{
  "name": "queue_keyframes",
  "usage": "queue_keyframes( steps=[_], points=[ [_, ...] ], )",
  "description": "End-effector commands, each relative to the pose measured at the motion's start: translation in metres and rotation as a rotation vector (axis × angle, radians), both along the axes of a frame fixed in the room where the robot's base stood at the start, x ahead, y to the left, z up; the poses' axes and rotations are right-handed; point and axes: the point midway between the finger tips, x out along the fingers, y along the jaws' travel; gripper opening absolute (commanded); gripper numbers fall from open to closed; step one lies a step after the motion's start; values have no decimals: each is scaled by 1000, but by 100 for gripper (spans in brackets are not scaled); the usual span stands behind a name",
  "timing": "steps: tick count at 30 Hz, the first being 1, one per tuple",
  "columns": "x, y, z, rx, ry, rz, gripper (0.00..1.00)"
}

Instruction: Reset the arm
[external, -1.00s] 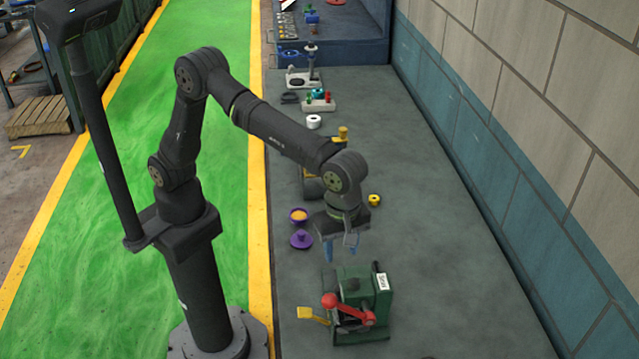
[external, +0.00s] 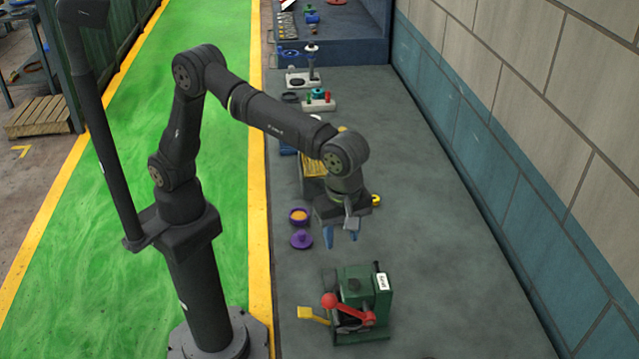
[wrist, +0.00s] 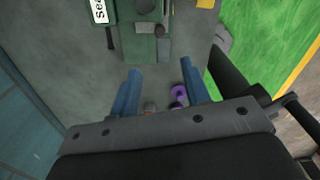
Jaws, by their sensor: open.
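My gripper (external: 342,236) is open and empty, with its two blue fingers pointing down above the grey bench. In the wrist view its fingers (wrist: 164,95) are spread apart with nothing between the tips. It hangs behind and above a green machine (external: 362,287) with a red-knobbed lever (external: 345,307), a yellow tab (external: 312,315) and a white label. The green machine also shows at the top of the wrist view (wrist: 145,30). The fingers are apart from it.
Fixtures (external: 318,102) stand farther back. A tiled wall (external: 520,190) bounds the right. Bench right of the machine is clear.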

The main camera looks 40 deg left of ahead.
Motion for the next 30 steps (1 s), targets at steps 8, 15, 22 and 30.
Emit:
queue_keyframes(
  steps=[8, 15, 22, 30],
  points=[
    [0, 1, -28, 4, 0, 0, 43],
    [0, 1, -75, 5, -1, 0, 43],
    [1, 1, -122, 5, -1, 1, 43],
    [1, 1, -164, 5, -1, 1, 43]
  ],
)
